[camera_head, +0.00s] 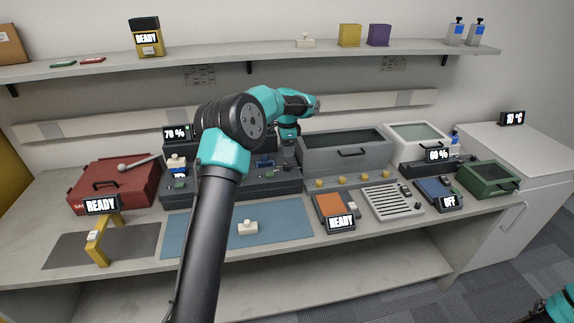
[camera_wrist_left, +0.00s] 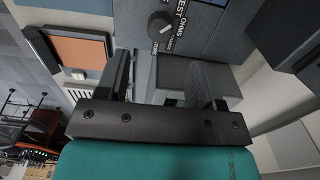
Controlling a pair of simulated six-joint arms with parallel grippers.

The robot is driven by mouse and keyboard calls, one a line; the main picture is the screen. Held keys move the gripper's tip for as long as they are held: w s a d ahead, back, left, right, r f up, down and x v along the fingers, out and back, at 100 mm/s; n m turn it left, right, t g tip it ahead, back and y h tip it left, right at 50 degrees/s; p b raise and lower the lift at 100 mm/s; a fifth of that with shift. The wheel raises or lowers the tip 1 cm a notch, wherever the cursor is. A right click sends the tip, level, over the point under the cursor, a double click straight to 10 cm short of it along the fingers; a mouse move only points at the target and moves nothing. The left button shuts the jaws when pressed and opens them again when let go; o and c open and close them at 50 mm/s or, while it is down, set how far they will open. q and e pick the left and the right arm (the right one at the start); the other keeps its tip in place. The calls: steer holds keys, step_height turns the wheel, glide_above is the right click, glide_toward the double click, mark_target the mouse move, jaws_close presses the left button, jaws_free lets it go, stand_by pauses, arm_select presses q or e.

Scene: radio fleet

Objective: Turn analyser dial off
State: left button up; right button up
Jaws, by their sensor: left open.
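A dial (camera_wrist_left: 160,24) with a dark round knob and a pale pointer sits on a blue-grey panel in the left wrist view. White lettering beside it includes "TEST" and "OHMS". My left gripper (camera_wrist_left: 160,75) is open, with one finger to each side below the dial and nothing between them. In the head view my left gripper (camera_head: 289,152) points down at the dark analyser unit (camera_head: 262,185) at the back of the bench. My left arm hides much of that unit, and the dial cannot be made out there. My right gripper is out of view.
A red toolbox (camera_head: 112,190) is at the left. An orange-topped device (camera_head: 334,207) and a slatted white unit (camera_head: 393,203) lie in front. A blue mat (camera_head: 285,228) is mostly clear.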

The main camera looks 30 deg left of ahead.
mark_target(287, 164)
arm_select(q)
step_height(287, 164, down, 8)
stand_by(0.4)
steer(key=shift+c, duration=0.3)
steer(key=c, duration=0.9)
steer(key=shift+o, duration=0.2)
steer(key=shift+n, duration=0.4)
steer(key=n, duration=0.8)
